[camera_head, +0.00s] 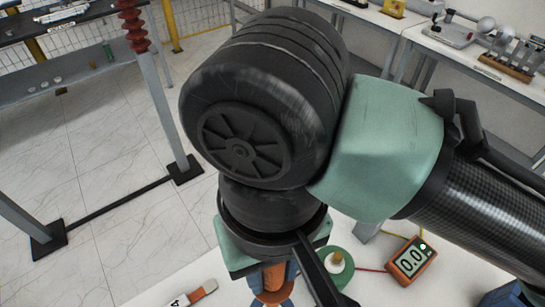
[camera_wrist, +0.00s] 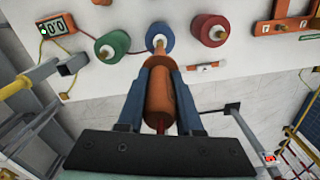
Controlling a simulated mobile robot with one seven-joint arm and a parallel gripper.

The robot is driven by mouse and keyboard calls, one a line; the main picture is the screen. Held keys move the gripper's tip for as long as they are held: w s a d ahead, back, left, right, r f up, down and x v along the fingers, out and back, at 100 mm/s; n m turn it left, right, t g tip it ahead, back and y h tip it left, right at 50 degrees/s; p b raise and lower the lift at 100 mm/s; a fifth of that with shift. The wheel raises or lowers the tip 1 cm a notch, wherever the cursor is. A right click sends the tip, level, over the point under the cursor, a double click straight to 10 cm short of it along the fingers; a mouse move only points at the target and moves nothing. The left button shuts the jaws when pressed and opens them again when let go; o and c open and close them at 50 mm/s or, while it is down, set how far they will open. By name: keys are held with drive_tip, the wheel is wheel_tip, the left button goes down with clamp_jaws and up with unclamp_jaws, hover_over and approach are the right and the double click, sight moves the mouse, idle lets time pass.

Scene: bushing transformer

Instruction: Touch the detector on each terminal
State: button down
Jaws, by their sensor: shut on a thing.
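The detector (camera_wrist: 159,92) is an orange cylinder with a narrow pale tip. My gripper (camera_wrist: 159,72) is shut on it, one blue-grey finger on each side. In the wrist view the tip overlaps the blue terminal (camera_wrist: 166,31); I cannot tell whether they touch. The green terminal (camera_wrist: 113,48) stands left of it and the red terminal (camera_wrist: 206,25) right of it. In the head view the detector (camera_head: 273,277) shows below my wrist, with the green terminal (camera_head: 339,268) at its right. My arm hides much of the terminal area there.
An orange meter (camera_head: 411,261) reading 0.0 lies on the white table (camera_head: 370,285), with red and yellow wires near it. A white and orange stick (camera_wrist: 205,66) lies near the table edge. Orange brackets (camera_wrist: 281,27) are at the right. A grey frame post (camera_head: 163,110) stands left.

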drive_tip(key=shift+f, duration=0.3)
drive_tip(key=shift+f+b, duration=0.65)
drive_tip(key=shift+f, duration=0.05)
drive_tip(key=shift+f+b, duration=0.3)
drive_tip(key=shift+f, duration=0.15)
idle(0.6)
drive_tip(key=shift+r, duration=0.15)
idle(0.6)
wheel_tip(320, 180, up, 10)
drive_tip(key=p, duration=1)
drive_tip(key=shift+f, duration=0.2)
idle(1.4)
